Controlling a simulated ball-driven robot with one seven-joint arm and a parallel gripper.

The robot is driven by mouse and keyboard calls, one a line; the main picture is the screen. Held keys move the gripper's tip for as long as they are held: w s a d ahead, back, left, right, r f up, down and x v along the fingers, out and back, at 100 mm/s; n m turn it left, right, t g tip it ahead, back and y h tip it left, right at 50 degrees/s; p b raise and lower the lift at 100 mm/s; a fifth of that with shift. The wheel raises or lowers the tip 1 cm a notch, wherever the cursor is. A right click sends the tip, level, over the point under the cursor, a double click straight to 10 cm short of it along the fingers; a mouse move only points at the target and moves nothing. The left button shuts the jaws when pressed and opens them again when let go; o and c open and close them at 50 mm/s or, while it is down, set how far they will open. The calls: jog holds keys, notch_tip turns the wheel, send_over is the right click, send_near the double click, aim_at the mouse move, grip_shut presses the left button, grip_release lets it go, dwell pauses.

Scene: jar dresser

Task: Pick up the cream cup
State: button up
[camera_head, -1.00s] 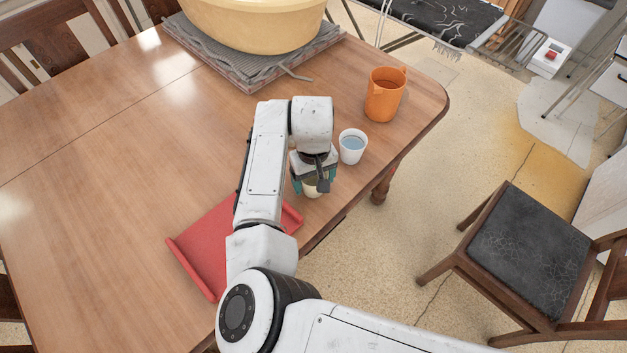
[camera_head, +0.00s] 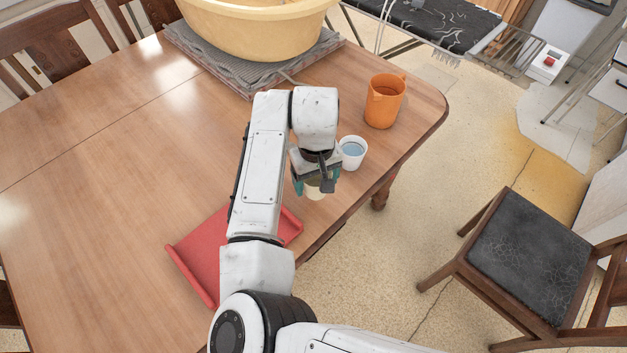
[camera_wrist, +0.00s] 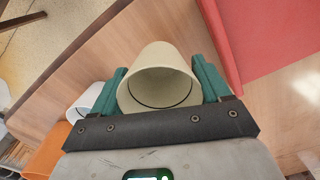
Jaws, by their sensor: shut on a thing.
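The cream cup (camera_wrist: 158,72) sits between the two green fingers of my gripper (camera_wrist: 160,88) in the wrist view, its open mouth facing the camera. The fingers press on it from both sides. In the head view my gripper (camera_head: 315,190) hangs near the table's front edge, and only a small part of the cream cup (camera_head: 315,194) shows below it. The rest of the cup is hidden by my gripper. I cannot tell for sure whether the cup's base touches the table (camera_head: 120,150).
A white cup (camera_head: 352,153) with bluish contents stands close to the right of my gripper. An orange mug (camera_head: 385,101) stands behind it. A red tray (camera_head: 197,258) lies to the left. A large yellow basin (camera_head: 255,30) rests on a grey folded cloth (camera_head: 240,82). The table's left is clear.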

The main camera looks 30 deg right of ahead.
jog(key=s+r, duration=0.1)
jog(key=r, duration=0.1)
jog(key=s+r, duration=0.2)
jog(key=shift+s+a, duration=0.15)
jog(key=shift+a, duration=0.05)
jog(key=s+a+r, duration=0.1)
jog(key=s+r, duration=0.3)
jog(key=s, duration=0.5)
jog(key=s+a+r+b, duration=0.1)
jog(key=s+a+b, duration=0.1)
jog(key=a, duration=0.8)
jog(key=s+a+r+b, duration=0.1)
jog(key=a, duration=0.8)
jog(key=b, duration=0.2)
send_near(216, 243)
jog(key=s, duration=0.2)
jog(key=s+f, duration=0.1)
jog(key=shift+d, duration=0.4)
jog(key=shift+w+f, duration=0.15)
jog(key=shift+f, duration=0.05)
jog(key=shift+w+a+f, duration=0.1)
jog(key=shift+w+f, duration=0.1)
jog(key=shift+f, duration=1.6)
jog(key=shift+f, duration=0.1)
